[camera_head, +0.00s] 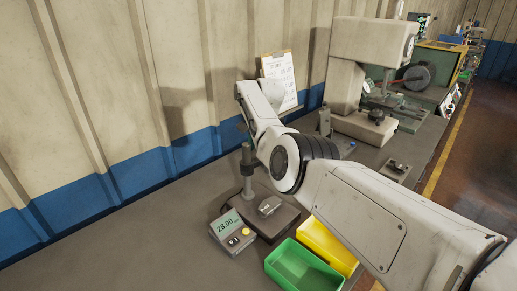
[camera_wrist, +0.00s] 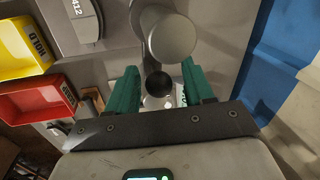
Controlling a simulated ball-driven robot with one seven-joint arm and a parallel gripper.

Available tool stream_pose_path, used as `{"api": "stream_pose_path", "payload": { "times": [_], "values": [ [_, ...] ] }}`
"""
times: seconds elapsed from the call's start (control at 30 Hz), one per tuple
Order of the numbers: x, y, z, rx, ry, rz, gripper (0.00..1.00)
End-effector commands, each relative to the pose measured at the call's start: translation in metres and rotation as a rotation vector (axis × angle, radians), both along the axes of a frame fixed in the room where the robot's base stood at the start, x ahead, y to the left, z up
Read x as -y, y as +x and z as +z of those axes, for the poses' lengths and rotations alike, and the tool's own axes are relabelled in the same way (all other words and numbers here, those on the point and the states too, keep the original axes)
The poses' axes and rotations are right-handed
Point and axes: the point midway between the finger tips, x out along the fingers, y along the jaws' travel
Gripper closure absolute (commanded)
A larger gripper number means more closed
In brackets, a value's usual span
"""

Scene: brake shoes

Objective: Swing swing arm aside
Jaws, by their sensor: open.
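In the wrist view my gripper (camera_wrist: 158,82) is open, with its two green fingers spread apart. A dark round knob (camera_wrist: 159,84), seemingly part of the swing arm, lies between the fingers with gaps at both sides. A grey round post (camera_wrist: 172,38) stands just beyond the fingertips. In the head view the gauge's post (camera_head: 247,172) rises from a dark base, below my arm's far end. My arm hides most of the swing arm and my gripper there. A grey brake shoe (camera_head: 268,206) lies on the base; it also shows in the wrist view (camera_wrist: 86,22), marked 412.
A display box (camera_head: 232,232) reading 28.00 stands before the base. Green (camera_head: 303,267) and yellow (camera_head: 328,245) bins stand to its right. The wrist view also shows a red bin (camera_wrist: 38,98). The wall (camera_head: 170,150) is close behind; a machine (camera_head: 345,85) stands farther back.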

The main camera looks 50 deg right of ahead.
Motion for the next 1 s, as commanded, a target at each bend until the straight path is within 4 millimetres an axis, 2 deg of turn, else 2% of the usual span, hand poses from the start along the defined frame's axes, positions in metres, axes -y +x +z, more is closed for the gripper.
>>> {"api": "stream_pose_path", "payload": {
  "times": [0.17, 0.5, 0.63, 0.8, 1.0],
  "values": [
    [0.001, -0.002, 0.012, 0.002, -0.002, 0.000, 0.48],
    [0.001, -0.013, 0.073, 0.003, -0.002, 0.000, 0.48],
    [0.002, -0.017, 0.092, 0.003, -0.001, 0.001, 0.48],
    [0.002, -0.020, 0.104, 0.002, -0.001, 0.001, 0.48],
    [0.002, -0.020, 0.106, 0.000, 0.000, 0.001, 0.48]
  ]
}}
